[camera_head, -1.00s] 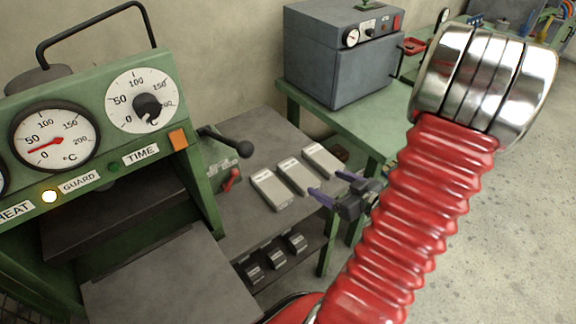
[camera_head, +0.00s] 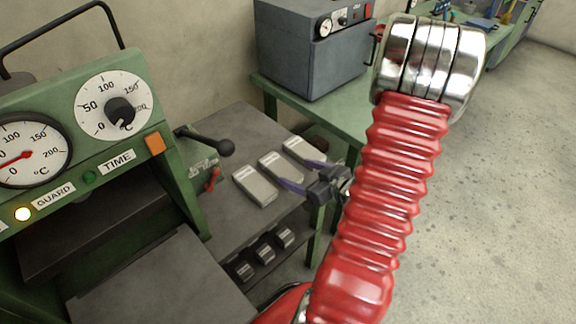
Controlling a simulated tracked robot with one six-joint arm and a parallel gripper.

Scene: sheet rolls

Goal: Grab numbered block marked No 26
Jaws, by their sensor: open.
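Three light grey blocks with small labels lie in a row on the grey top of a stand: a left block (camera_head: 255,187), a middle block (camera_head: 274,163) and a right block (camera_head: 300,148). The label numbers are too small to read, so I cannot tell which is No 26. My gripper (camera_head: 291,171) is open, with purple fingers pointing left at the near end of the middle block. One finger shows on the left side of that end, the other on its right, near the right block. I cannot tell whether they touch.
Several smaller dark blocks (camera_head: 265,254) sit on the lower shelf. A green press (camera_head: 150,68) with dials stands at left, its black-knobbed lever (camera_head: 226,147) close to the left block. A grey oven (camera_head: 312,55) stands on a green table behind. Open floor lies at right.

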